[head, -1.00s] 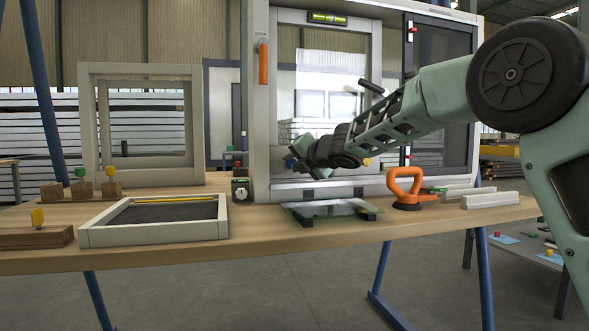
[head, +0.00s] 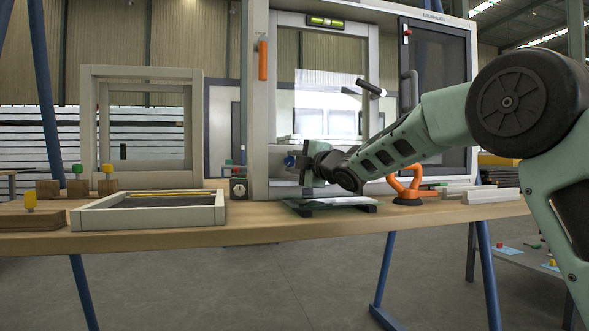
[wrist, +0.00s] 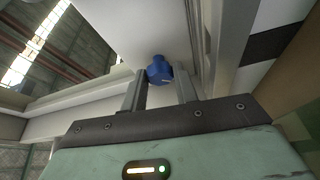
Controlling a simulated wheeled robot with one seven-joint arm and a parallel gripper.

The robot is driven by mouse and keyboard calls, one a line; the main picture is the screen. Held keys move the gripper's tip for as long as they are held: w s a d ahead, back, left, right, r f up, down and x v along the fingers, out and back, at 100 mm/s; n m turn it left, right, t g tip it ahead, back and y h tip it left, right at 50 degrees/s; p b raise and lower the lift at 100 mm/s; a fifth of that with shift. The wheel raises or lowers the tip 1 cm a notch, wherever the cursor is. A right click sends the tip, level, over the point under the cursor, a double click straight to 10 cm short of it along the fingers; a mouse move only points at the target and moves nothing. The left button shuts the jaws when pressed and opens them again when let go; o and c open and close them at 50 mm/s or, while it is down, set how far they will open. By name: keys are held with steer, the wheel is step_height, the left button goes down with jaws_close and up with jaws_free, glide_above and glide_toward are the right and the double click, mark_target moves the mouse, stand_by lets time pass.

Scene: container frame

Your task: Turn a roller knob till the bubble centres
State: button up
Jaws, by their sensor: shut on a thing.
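The blue roller knob (head: 289,161) sits at the lower left of the large window frame (head: 259,120). It also shows in the wrist view (wrist: 159,72), between my fingertips. My gripper (head: 297,162) is shut on this blue knob, coming in from the right; the wrist view shows its two fingers (wrist: 161,84) on either side. A spirit level (head: 325,21) with a yellow-green vial is on the top rail of the frame. Its bubble is too small to read for certain. The lower right of the frame is partly hidden by my arm.
A glass pane on dark supports (head: 330,205) and an orange suction lifter (head: 405,187) stand on the bench below my arm. A shallow tray frame (head: 150,216), a small dial box (head: 238,188) and wooden blocks with coloured knobs (head: 78,186) are at left.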

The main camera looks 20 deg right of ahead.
steer(key=shift+m, duration=0.5)
steer(key=shift+f, duration=0.1)
steer(key=o, duration=1)
steer(key=shift+c, duration=0.2)
steer(key=p+v, duration=0.2)
steer(key=v, duration=1.5)
steer(key=shift+s+f+p, duration=0.2)
steer(key=shift+p, duration=0.2)
